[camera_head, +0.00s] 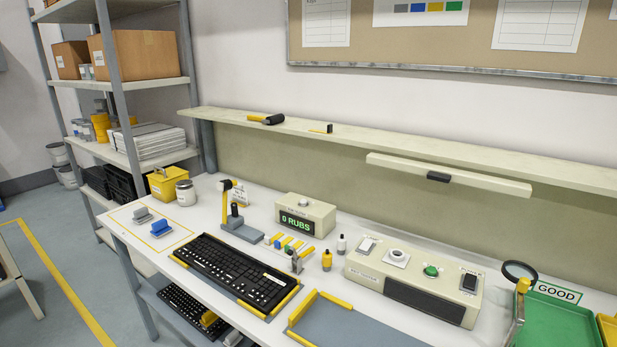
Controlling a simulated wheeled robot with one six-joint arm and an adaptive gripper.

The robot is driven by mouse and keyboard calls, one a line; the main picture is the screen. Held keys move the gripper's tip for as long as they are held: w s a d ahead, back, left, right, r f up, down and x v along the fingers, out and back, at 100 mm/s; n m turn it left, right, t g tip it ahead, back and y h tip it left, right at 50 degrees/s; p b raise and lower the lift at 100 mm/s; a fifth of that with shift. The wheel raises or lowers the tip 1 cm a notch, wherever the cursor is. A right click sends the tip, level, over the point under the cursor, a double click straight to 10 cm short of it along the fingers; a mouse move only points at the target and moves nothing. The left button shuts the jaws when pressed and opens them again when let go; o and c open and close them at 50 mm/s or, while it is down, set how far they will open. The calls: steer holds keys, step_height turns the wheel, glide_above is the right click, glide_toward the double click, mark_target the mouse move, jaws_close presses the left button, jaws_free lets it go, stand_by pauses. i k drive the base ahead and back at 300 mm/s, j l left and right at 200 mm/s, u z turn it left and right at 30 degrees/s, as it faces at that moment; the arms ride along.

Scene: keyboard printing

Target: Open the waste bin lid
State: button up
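I see no clearly identifiable waste bin or bin lid in this view. Pale round buckets (62,160) stand on the floor at the far left, beside the shelf rack; they are small, and I cannot tell whether any is a bin. My gripper is not in view.
A metal shelf rack (117,95) stands at left. Grey floor (75,235) with yellow lines shows lower left.

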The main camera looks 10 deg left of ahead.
mark_target(167, 169)
steer(key=i+j, duration=0.1)
steer(key=j, duration=0.3)
steer(key=i+j, duration=0.15)
steer(key=j, duration=0.25)
steer(key=i+j, duration=0.1)
steer(key=j, duration=0.3)
steer(key=i+j+z, duration=0.1)
steer(key=j, duration=0.3)
steer(key=i+j, duration=0.1)
steer(key=j, duration=0.3)
steer(key=i+j, duration=0.1)
steer(key=j, duration=0.35)
